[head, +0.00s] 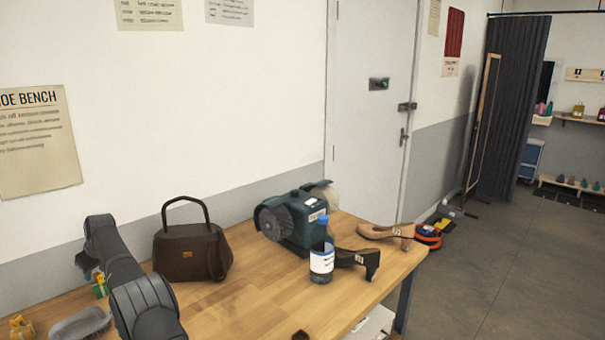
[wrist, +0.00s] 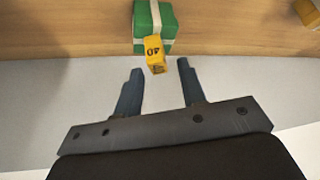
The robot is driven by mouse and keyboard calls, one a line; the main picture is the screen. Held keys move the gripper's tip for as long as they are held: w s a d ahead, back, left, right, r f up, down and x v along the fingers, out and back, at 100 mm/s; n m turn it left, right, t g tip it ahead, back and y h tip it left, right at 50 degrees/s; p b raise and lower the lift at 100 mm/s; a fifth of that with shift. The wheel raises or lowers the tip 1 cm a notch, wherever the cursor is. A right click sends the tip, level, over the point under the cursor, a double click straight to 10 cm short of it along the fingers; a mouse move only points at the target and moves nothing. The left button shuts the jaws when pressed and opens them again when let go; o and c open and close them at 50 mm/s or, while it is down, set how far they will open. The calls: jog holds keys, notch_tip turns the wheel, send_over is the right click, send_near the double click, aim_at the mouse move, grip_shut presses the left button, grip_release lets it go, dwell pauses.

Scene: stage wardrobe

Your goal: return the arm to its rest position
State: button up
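My gripper (wrist: 160,66) is open in the wrist view, its two dark fingers apart with nothing held between them. Beyond the fingertips, a green block with a white band (wrist: 154,22) and a yellow tag marked 40 (wrist: 154,50) sits on the wooden bench top. In the head view my arm reaches over the left end of the bench (head: 225,300), bent at a high joint. The gripper's fingers are not clearly seen there. The green and yellow block (head: 100,287) shows just left of my arm.
A brown handbag (head: 192,254) stands close right of my arm. Further right are a green machine (head: 291,222), a blue-capped bottle (head: 321,262) and shoe forms (head: 385,232). A grey brush-like item (head: 80,325) and a yellow item (head: 22,327) lie at front left. The wall is behind.

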jog(key=shift+d+f, duration=0.1)
jog(key=shift+f, duration=0.45)
jog(key=v, duration=1.1)
jog(key=x, duration=1.2)
jog(key=shift+s+d, duration=0.1)
notch_tip(320, 180, up, 5)
jog(key=shift+f, duration=0.15)
jog(key=w+d+r, duration=0.3)
jog(key=d+r, duration=0.4)
jog(key=d, duration=0.4)
jog(key=s+d+m+t+h, duration=0.3)
jog(key=s+d+m, duration=0.7)
jog(key=d, duration=0.7)
jog(key=shift+s+h, duration=0.5)
jog(key=shift+s, duration=0.25)
